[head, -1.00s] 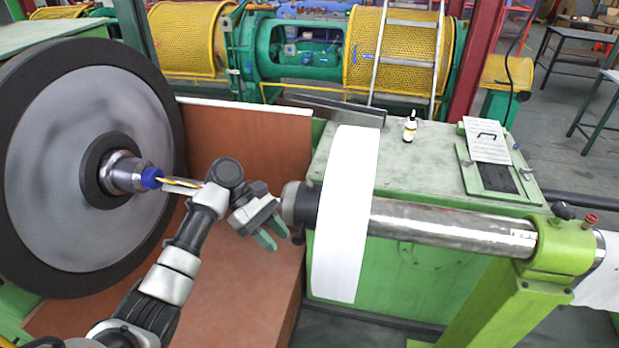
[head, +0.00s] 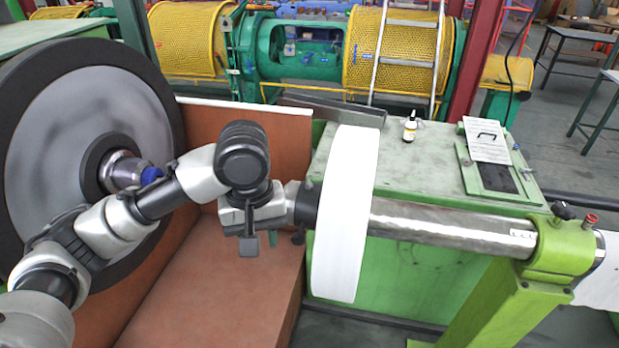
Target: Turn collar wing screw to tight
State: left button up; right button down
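The shaft (head: 450,226) runs from the green stand through a white disc (head: 345,215). A dark collar (head: 305,204) sits on the shaft's left end, against the disc, partly covered by my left gripper. A small dark knob (head: 298,238) hangs below the collar and may be its wing screw; its exact shape is too small to tell. My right gripper is not in view.
A large grey reel with a black rim (head: 160,95) stands at the left, behind my arm. A brown panel (head: 285,135) is behind the gripper. A green cabinet (head: 420,165) carries a small bottle (head: 410,128). A green stand (head: 560,245) holds the shaft's right end.

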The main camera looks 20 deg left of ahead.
aim_at(309, 183)
jog(key=i, duration=1)
